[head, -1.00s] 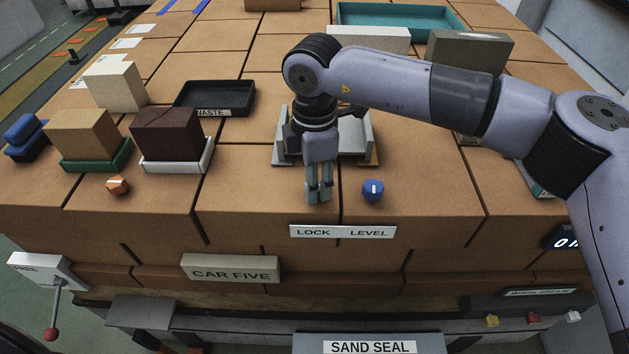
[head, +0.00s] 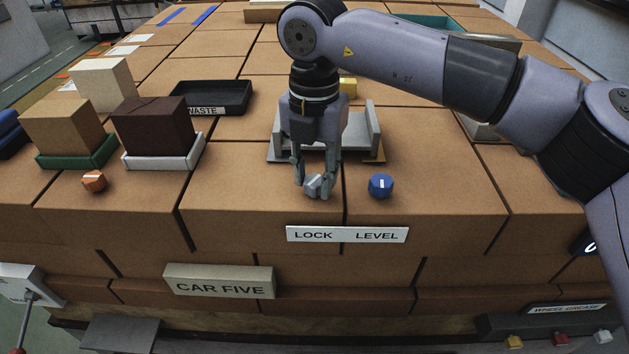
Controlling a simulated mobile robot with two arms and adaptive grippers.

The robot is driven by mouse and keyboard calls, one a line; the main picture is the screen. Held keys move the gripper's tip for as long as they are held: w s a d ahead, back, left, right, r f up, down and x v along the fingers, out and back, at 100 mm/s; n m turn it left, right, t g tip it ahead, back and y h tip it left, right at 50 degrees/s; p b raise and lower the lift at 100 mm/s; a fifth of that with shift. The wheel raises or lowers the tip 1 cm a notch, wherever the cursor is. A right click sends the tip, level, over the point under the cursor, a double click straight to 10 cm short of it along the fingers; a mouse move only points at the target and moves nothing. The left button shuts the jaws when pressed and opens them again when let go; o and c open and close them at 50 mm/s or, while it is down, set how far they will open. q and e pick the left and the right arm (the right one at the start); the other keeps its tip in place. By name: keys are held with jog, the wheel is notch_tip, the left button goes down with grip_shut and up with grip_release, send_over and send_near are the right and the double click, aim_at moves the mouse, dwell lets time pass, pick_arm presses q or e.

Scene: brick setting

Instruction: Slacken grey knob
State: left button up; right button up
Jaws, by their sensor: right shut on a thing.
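The grey knob (head: 313,187) sits on the brick surface above the word LOCK on the white label (head: 347,235). My right gripper (head: 315,186) points down over it, its two fingers on either side of the knob and shut on it. The fingers hide part of the knob's sides. My left gripper is not in the head view.
A blue knob (head: 381,186) stands close to the right of the gripper. A grey bracket (head: 358,132) is just behind it. An orange knob (head: 94,181), a dark block (head: 155,127) in a white tray and a black waste tray (head: 236,97) lie to the left.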

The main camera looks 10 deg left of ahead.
jog(key=n+b, duration=0.1)
jog(key=n, duration=0.1)
jog(key=shift+n, duration=0.4)
jog(key=n, duration=0.2)
jog(key=shift+n, duration=0.4)
jog(key=n, duration=0.3)
jog(key=shift+n+b, duration=0.3)
jog(key=shift+b, duration=0.1)
jog(key=n, duration=0.3)
jog(key=shift+r+n, duration=0.1)
jog(key=shift+n, duration=0.2)
jog(key=n, duration=0.5)
jog(key=n+p, duration=0.1)
jog(key=n, duration=0.5)
jog(key=shift+n, duration=0.3)
jog(key=o, duration=1.1)
